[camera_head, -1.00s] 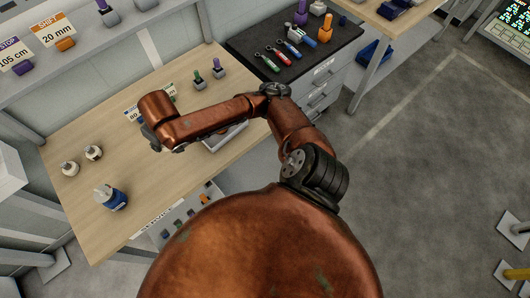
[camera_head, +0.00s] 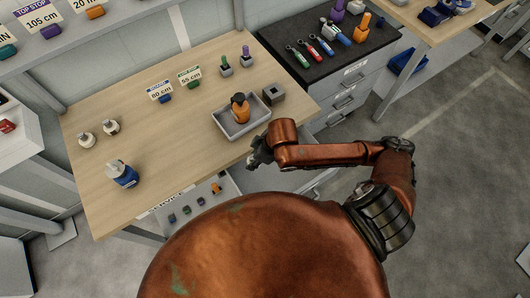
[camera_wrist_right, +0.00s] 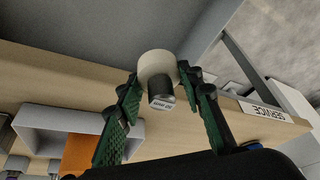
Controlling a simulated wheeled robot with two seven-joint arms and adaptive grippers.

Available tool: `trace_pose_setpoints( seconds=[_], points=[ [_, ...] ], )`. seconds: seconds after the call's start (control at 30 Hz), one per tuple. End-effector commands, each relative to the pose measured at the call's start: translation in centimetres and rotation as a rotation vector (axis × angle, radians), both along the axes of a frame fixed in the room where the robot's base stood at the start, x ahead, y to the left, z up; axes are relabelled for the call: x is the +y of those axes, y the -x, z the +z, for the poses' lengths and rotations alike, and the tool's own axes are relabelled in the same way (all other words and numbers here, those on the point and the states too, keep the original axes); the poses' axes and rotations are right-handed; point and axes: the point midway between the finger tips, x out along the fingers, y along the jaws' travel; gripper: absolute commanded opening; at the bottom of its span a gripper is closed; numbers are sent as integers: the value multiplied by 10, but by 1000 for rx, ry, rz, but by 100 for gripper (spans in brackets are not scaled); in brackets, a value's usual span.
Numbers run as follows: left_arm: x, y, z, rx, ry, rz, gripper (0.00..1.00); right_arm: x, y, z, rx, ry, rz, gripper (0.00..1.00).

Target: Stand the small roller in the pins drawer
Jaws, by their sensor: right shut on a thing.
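My right gripper (camera_head: 256,158) is at the front edge of the wooden bench, near the tray's lower right. In the right wrist view its green-padded fingers (camera_wrist_right: 160,95) are shut on the small roller (camera_wrist_right: 157,65), which has a cream round head and a dark labelled body. The roller is hard to make out in the head view. A grey drawer-like compartment (camera_head: 222,204) with several small coloured pieces shows below the bench's front edge, left of the gripper. I cannot read a pins label on it. My left gripper is out of view.
On the bench, a grey tray (camera_head: 228,129) holds an orange piece (camera_head: 241,113); a grey block (camera_head: 272,94) stands beside it. Two white-topped pieces (camera_head: 86,140) and a blue bottle (camera_head: 125,178) are at left. A drawer cabinet (camera_head: 350,87) stands at right.

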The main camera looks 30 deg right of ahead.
Motion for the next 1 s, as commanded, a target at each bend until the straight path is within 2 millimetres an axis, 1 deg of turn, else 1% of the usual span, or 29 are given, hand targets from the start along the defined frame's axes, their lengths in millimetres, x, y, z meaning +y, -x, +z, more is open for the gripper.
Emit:
trace_pose_setpoints(
  seconds=[0.03, 0.1, 0.17, 0.27, 0.37, 0.57, 0.7, 0.8, 1.0],
  points=[
    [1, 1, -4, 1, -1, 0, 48, 2, 9, -11, 0, -4, 40, 7],
    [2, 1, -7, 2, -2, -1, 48, 2, 15, -17, -7, -9, 79, 7],
    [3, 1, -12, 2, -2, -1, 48, -1, 15, -23, -10, -10, 96, 7],
    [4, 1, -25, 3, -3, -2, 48, -16, 10, -33, -12, -8, 101, 7],
    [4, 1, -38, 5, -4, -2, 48, -38, 2, -44, -9, -5, 98, 7],
    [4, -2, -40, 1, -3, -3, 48, -82, -15, -60, -8, -7, 97, 7],
    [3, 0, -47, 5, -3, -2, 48, -100, -23, -86, -8, -12, 97, 7],
    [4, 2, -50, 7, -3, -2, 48, -110, -27, -99, -10, -11, 98, 7],
    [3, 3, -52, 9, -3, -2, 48, -118, -30, -109, -11, -13, 100, 7]
  ],
)
